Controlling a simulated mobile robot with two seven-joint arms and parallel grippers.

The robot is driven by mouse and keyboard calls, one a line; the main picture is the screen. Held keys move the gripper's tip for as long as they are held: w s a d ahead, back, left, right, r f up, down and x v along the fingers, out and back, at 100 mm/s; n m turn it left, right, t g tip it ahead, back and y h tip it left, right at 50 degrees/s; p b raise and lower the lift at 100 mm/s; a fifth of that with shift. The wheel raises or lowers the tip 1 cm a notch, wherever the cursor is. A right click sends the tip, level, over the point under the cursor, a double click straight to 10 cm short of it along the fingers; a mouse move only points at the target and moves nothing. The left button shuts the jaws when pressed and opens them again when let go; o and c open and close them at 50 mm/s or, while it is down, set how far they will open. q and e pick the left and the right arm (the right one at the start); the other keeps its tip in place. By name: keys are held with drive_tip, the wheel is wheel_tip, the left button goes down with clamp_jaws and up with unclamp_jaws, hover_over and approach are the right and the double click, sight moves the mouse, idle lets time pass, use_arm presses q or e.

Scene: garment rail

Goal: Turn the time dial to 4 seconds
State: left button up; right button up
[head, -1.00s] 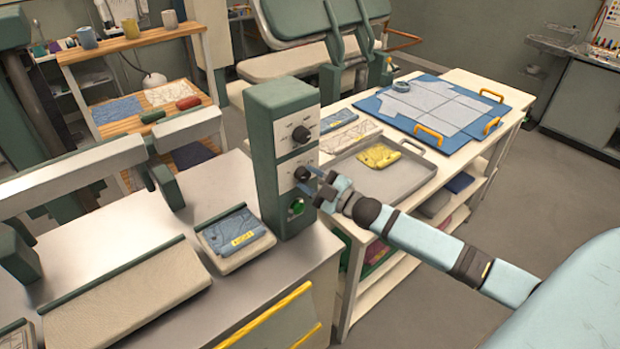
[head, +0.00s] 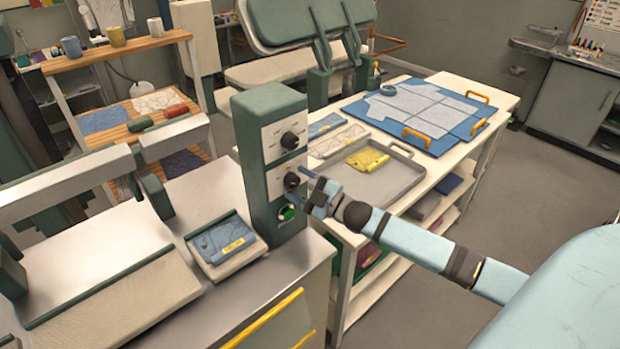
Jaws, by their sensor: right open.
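The green control box (head: 262,165) stands upright on the metal bench with a pale panel facing right. Its upper black dial (head: 290,141) is clear of my arm. Its lower black dial (head: 291,181) sits below, with a green button (head: 287,212) beneath it. The dial markings are too small to read, so I cannot tell which setting either points to. My right gripper (head: 306,184) is open, its blue fingers close to the lower dial; I cannot tell whether they touch it. My left gripper is out of view.
A small press pad with blue cloth (head: 226,240) lies left of the box. Behind and right, a table holds a grey tray (head: 385,190) with yellow cloth (head: 367,160) and a blue board (head: 470,122) with orange handles. Floor is free at right.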

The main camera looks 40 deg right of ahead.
drive_tip(key=b+v, duration=0.2)
drive_tip(key=v, duration=1.1)
drive_tip(key=shift+s+d+b, duration=0.2)
drive_tip(key=shift+s+b, duration=0.1)
drive_tip(key=shift+b, duration=0.1)
drive_tip(key=shift+f, duration=0.15)
drive_tip(key=s+a+f+m+g+h+p, duration=0.1)
drive_tip(key=s+a+f+m+g+h, duration=0.1)
drive_tip(key=s+a+f+m, duration=0.4)
drive_tip(key=s+a+f+m+g+h+p, duration=0.1)
drive_tip(key=s+a+f+m+g, duration=0.4)
drive_tip(key=a+f, duration=0.8)
drive_tip(key=s+a+h, duration=0.1)
drive_tip(key=s+a, duration=0.2)
drive_tip(key=a, duration=0.1)
drive_tip(key=shift+s+f+m+g+h, duration=0.25)
drive_tip(key=shift+f+m+g+h, duration=0.05)
drive_tip(key=shift+m, duration=0.1)
